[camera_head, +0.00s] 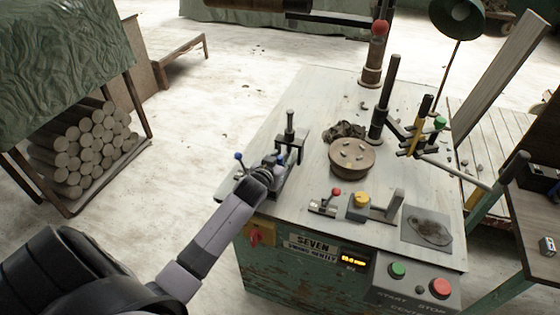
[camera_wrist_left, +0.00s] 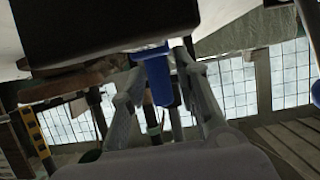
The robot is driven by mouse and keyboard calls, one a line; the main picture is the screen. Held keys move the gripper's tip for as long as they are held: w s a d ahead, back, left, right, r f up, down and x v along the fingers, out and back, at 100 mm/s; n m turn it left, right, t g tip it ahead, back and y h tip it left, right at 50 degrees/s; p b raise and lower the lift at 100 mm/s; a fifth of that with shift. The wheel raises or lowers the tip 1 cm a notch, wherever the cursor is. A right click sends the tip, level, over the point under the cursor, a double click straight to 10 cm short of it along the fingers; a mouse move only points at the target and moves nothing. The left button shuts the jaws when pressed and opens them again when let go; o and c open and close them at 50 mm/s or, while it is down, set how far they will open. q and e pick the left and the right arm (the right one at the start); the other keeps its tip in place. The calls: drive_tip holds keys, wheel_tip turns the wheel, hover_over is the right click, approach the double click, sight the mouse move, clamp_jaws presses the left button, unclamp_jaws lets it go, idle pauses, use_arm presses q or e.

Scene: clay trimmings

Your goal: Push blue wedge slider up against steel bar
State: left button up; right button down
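My left gripper (camera_head: 264,178) is at the left edge of the workbench, over a small metal fixture with blue knobs; its fingers are largely hidden there. In the left wrist view the two fingers (camera_wrist_left: 160,68) stand apart with a blue piece (camera_wrist_left: 158,78) between them. The blue piece, possibly the wedge slider, is under a large dark block; whether the fingers touch it is unclear. A steel clamp-like bar (camera_head: 290,134) stands just behind the fixture; I cannot tell if this is the task's steel bar. My right gripper is out of view.
The grey workbench top (camera_head: 318,105) carries a round brown disc (camera_head: 352,158), a dark clump of trimmings (camera_head: 345,131), upright posts and a small red-knobbed fixture (camera_head: 326,204). A control box (camera_head: 412,284) is at the front. Stacked clay rolls (camera_head: 85,150) are at left.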

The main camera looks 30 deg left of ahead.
use_arm(q)
clamp_jaws()
drive_tip(key=shift+d, duration=0.1)
idle(0.4)
drive_tip(key=shift+s+r+p, duration=0.1)
drive_tip(key=shift+p, duration=0.55)
drive_tip(key=shift+o, duration=1.3)
unclamp_jaws()
drive_tip(key=shift+d, duration=0.15)
drive_tip(key=shift+s, duration=0.1)
drive_tip(key=v, duration=1.1)
drive_tip(key=shift+s, duration=0.4)
